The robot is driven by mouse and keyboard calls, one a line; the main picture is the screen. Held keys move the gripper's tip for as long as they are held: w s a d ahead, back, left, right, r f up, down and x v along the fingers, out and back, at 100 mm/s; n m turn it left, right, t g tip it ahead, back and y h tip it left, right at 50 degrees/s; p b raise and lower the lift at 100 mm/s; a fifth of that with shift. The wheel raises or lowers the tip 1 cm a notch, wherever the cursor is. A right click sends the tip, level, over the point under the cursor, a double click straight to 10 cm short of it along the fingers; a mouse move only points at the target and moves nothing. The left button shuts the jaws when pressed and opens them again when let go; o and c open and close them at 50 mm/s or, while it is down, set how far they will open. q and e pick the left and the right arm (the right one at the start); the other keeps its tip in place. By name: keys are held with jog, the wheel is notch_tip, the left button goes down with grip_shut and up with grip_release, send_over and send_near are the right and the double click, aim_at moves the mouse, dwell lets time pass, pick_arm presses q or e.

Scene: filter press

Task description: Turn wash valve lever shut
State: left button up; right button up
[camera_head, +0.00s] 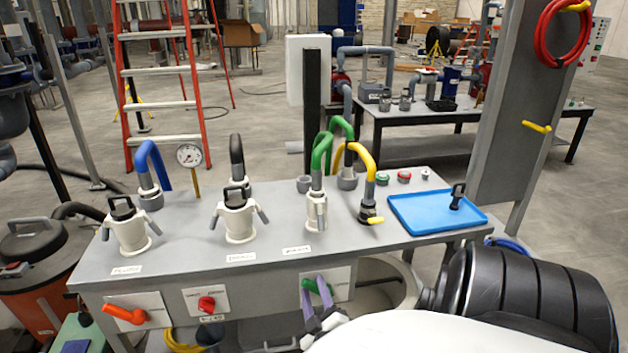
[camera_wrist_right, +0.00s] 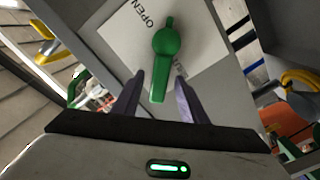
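A green valve lever (camera_head: 311,286) is on a white plate on the front panel of the grey bench, at the right end of the row of levers. In the right wrist view the lever (camera_wrist_right: 166,58) has a round hub, and its handle points toward my gripper. The plate beside it reads OPEN. My right gripper (camera_head: 314,292) is open at the lever. In the wrist view its two purple fingers (camera_wrist_right: 160,98) stand on either side of the handle's end, with gaps visible on both sides. My left gripper is not in view.
An orange lever (camera_head: 124,314) and a red knob (camera_head: 207,303) are on the same panel, to the left. Capped white fittings, hoses and a blue tray (camera_head: 437,211) occupy the bench top (camera_head: 180,250). A round metal drum (camera_head: 388,285) stands behind my right arm, beside the panel.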

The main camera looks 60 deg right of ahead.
jog(key=shift+r+p, duration=0.6)
notch_tip(320, 180, up, 9)
jog(key=p, duration=0.8)
jog(key=shift+f, duration=0.1)
